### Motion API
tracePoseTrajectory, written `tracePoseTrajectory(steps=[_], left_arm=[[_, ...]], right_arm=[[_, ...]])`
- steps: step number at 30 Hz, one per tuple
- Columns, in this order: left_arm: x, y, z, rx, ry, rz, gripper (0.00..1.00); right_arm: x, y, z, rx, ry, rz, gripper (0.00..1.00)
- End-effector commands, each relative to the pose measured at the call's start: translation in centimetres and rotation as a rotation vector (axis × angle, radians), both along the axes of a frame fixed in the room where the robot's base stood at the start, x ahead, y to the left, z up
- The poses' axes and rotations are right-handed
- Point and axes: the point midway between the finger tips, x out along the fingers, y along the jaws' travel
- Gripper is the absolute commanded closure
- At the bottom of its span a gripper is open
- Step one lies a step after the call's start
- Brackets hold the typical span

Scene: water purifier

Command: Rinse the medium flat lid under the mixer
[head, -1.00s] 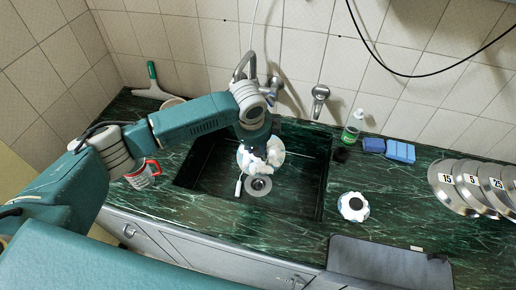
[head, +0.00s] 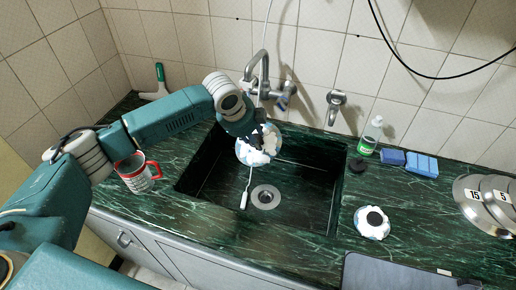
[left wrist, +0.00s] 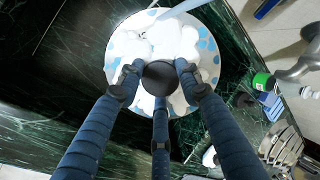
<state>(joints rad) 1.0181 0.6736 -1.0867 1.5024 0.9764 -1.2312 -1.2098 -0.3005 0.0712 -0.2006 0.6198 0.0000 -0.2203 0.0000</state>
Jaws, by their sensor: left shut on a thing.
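My left gripper (head: 256,132) is shut on the black knob (left wrist: 160,78) of a white lid with blue spots, the lid (left wrist: 123,46) in the left wrist view. In the head view this lid (head: 246,156) is held above the sink (head: 215,180), tilted, near the back wall. White foam-like lumps (left wrist: 172,38) cover much of it. The grey mixer (head: 262,62) is on the wall just behind and above the gripper. I cannot tell whether water runs. My right gripper is not in view.
A similar lid (head: 372,224) lies on the counter right of the sink. A soap bottle (head: 371,136), blue sponges (head: 422,164) and numbered metal discs (head: 470,205) are at right. A white stick-like item (head: 244,200) hangs near the drain.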

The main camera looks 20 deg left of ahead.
Motion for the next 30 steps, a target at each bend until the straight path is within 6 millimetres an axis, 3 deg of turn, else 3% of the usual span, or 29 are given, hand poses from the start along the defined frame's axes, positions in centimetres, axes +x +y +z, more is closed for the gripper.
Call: tracePoseTrajectory(steps=[1, 6, 18, 30], left_arm=[[0.3, 0.4, -0.6, -0.006, -0.009, 0.002, 0.93], [1.3, 1.4, -0.8, -0.025, -0.037, 0.002, 0.93], [4.2, 3.7, -0.3, -0.026, -0.035, 0.003, 0.93], [5.1, 4.5, -0.3, -0.025, -0.034, 0.0, 0.93]], right_arm=[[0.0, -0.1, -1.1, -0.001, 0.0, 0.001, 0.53], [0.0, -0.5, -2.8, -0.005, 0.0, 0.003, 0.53], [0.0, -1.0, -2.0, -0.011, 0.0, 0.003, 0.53], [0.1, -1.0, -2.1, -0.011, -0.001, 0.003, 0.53]])
